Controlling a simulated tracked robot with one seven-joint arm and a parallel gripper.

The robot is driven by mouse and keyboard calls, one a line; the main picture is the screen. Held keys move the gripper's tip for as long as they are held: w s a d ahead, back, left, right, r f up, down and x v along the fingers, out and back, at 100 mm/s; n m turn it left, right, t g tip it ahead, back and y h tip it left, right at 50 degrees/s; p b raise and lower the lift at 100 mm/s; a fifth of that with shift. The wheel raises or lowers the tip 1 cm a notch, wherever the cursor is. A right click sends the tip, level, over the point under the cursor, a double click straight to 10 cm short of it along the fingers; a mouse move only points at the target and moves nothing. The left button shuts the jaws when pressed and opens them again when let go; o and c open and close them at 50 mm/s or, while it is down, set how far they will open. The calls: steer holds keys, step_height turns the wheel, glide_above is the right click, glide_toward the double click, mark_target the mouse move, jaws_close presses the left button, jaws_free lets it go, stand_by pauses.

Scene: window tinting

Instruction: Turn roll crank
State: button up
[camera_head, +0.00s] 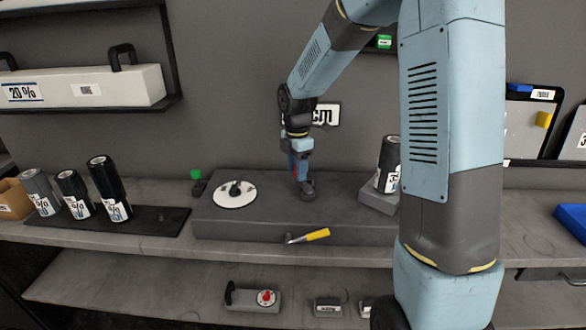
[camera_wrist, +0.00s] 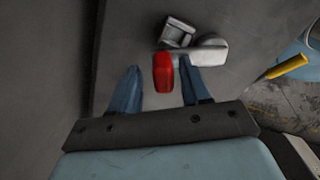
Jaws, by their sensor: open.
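The roll crank (camera_head: 306,189) sits on the grey raised block (camera_head: 345,214), partly hidden behind my gripper in the head view. In the wrist view, its pale crank arm (camera_wrist: 207,54) and red handle (camera_wrist: 163,74) show near a grey hub piece (camera_wrist: 177,33). My gripper (camera_head: 299,169) points down over the crank. In the wrist view my gripper (camera_wrist: 160,68) is open, its blue fingers on either side of the red handle. The handle lies nearer the right finger; I cannot tell whether it touches.
A white disc (camera_head: 235,201) with a black knob and a yellow-handled tool (camera_head: 317,235) lie near the crank. Labelled dark rolls (camera_head: 108,188) stand on a mat at the left. Another roll (camera_head: 388,163) stands right of the crank. The wall rises behind.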

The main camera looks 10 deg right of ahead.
step_height(320, 180, up, 14)
steer(key=shift+f, duration=0.25)
steer(key=shift+c, duration=0.4)
steer(key=shift+d+f, duration=0.1)
steer(key=shift+c, duration=0.7)
steer(key=d+f+m+y, duration=0.1)
steer(key=m, duration=0.1)
steer(key=s+d+f+m+y, duration=0.1)
steer(key=m, duration=0.2)
steer(key=s+d+f+m+y, duration=0.1)
steer(key=d+m, duration=0.1)
steer(key=m, duration=0.1)
steer(key=shift+f+y, duration=0.1)
steer(key=shift+y, duration=0.3)
steer(key=c, duration=0.6)
steer(key=d+m+t+y, duration=0.1)
steer(key=m, duration=0.2)
steer(key=d+m+t, duration=0.1)
steer(key=d+m, duration=0.1)
steer(key=m, duration=0.1)
steer(key=d+f+m+y, duration=0.1)
steer(key=d+m, duration=0.1)
steer(key=shift+s+d+f+m+t+y, duration=0.1)
steer(key=shift+m+t+y, duration=0.2)
steer(key=shift+m+t, duration=0.1)
jaws_close()
steer(key=shift+m, duration=0.6)
steer(key=x, duration=0.9)
steer(key=shift+w+f, duration=0.3)
steer(key=shift+f, duration=0.05)
